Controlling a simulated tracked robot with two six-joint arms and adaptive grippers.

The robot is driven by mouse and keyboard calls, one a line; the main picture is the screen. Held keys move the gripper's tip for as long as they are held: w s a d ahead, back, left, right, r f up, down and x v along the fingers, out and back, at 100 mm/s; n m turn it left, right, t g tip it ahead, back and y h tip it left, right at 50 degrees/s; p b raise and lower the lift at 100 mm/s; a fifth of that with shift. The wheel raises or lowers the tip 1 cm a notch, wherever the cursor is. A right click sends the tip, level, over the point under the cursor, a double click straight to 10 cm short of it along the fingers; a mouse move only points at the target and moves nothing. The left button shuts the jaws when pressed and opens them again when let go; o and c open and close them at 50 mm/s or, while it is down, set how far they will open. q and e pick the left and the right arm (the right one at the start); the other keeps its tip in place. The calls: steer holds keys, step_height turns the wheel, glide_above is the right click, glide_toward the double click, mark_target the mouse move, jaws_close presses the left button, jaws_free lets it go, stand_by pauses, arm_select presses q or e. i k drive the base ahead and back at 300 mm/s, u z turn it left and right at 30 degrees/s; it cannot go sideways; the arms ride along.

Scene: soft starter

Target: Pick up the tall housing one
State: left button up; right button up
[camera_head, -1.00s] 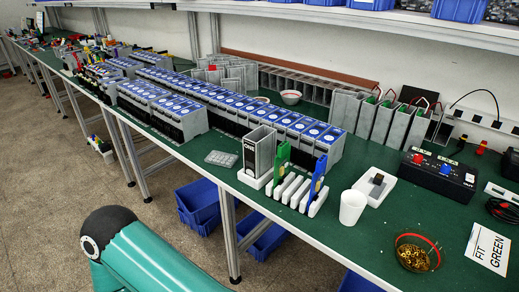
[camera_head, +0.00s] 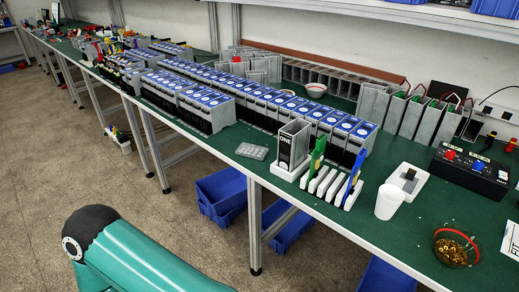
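The tall housing (camera_head: 293,145) is a grey, open-topped box with a black front face marked "ONE". It stands upright at the left end of a white slotted rack (camera_head: 325,184) near the front edge of the bench. A green board (camera_head: 317,156) and a blue board (camera_head: 355,173) stand upright in the same rack, to the right of the housing. Neither of my grippers is in view. A teal and black part of my own arm (camera_head: 130,255) shows at the bottom left, well away from the housing.
Rows of blue-topped grey units (camera_head: 190,98) fill the green bench behind. A white cup (camera_head: 389,201), a glass bowl of brass parts (camera_head: 455,248) and a black control box (camera_head: 470,170) are to the right. Blue bins (camera_head: 222,194) sit below the bench.

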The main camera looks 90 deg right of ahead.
mark_target(294, 138)
steer(key=u, duration=0.05)
steer(key=i, duration=2.2)
steer(key=z, duration=1.95)
steer(key=i, duration=0.25)
steer(key=z, duration=1.8)
steer(key=k, duration=0.65)
steer(key=z, duration=0.35)
steer(key=i, duration=1.65)
steer(key=u, duration=0.4)
